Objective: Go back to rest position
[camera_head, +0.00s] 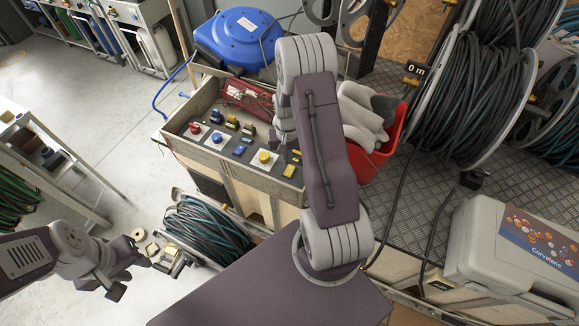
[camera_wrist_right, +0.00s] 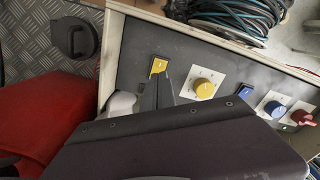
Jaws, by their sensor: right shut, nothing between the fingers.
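My left gripper (camera_head: 124,268) hangs low at the left of the head view, with its two dark fingers apart and nothing seen between them. My right arm reaches across the middle of the head view, over the control panel (camera_head: 212,138), and mostly hides its own gripper there. In the right wrist view my right gripper (camera_wrist_right: 160,88) is shut and empty, its dark fingertips close to a yellow switch (camera_wrist_right: 158,66). I cannot tell whether they touch it. A yellow knob (camera_wrist_right: 204,88), a blue switch (camera_wrist_right: 274,108) and a red knob (camera_wrist_right: 302,117) line the panel.
A blue hose reel (camera_head: 238,38) stands behind the panel. A red bin (camera_head: 388,148) with grey gloves is right of my right arm. Large hose reels (camera_head: 470,95) and a grey case (camera_head: 500,245) fill the right. A hose coil (camera_head: 205,228) lies near my left gripper. Floor (camera_head: 95,85) is open at left.

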